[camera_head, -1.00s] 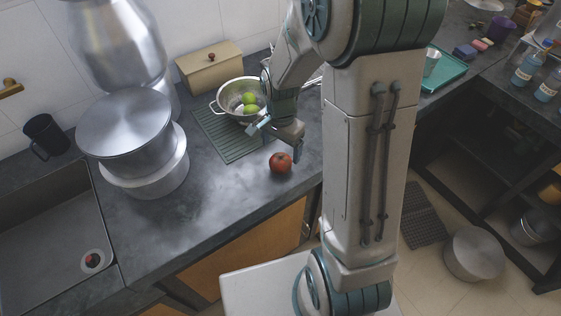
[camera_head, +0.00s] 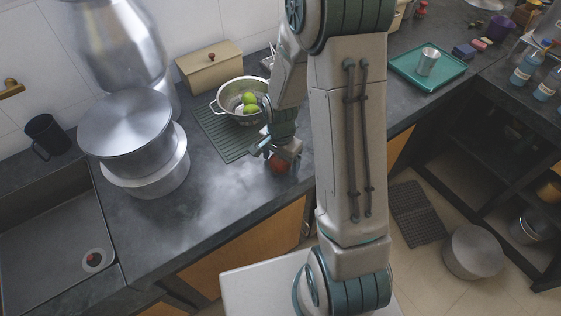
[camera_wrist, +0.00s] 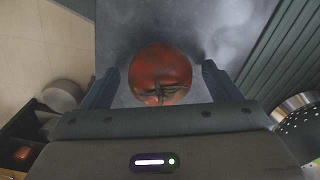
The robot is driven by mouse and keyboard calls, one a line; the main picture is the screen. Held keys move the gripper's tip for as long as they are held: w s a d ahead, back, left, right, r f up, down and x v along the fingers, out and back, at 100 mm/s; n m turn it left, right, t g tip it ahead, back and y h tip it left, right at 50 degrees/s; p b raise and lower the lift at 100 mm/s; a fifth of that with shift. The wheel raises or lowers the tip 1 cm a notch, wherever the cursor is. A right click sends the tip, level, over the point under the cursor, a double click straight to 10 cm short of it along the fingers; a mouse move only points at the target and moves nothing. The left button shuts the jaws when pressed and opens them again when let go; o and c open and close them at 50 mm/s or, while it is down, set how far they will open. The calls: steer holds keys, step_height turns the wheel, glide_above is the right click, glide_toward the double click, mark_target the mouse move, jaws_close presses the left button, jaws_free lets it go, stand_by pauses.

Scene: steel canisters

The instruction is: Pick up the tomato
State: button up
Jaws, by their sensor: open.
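The red tomato (camera_head: 279,163) sits on the dark grey counter near its front edge, partly hidden by my gripper in the head view. In the wrist view the tomato (camera_wrist: 160,75) lies between the two fingers, its green stem facing the palm. My gripper (camera_wrist: 163,82) is open, with one finger on each side of the tomato. Dark gaps show between the fingers and the tomato, so it does not look gripped. In the head view my gripper (camera_head: 271,156) is down over the tomato from above.
A ribbed drain mat (camera_head: 222,136) and a steel colander (camera_head: 230,91) with green fruit lie just behind the gripper. Stacked steel pots (camera_head: 125,125) stand to the left, beside the sink (camera_head: 50,240). A teal tray (camera_head: 440,82) with a metal cup (camera_head: 428,61) is at the right.

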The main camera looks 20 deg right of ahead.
steer(key=c, duration=1.1)
steer(key=shift+r, duration=0.15)
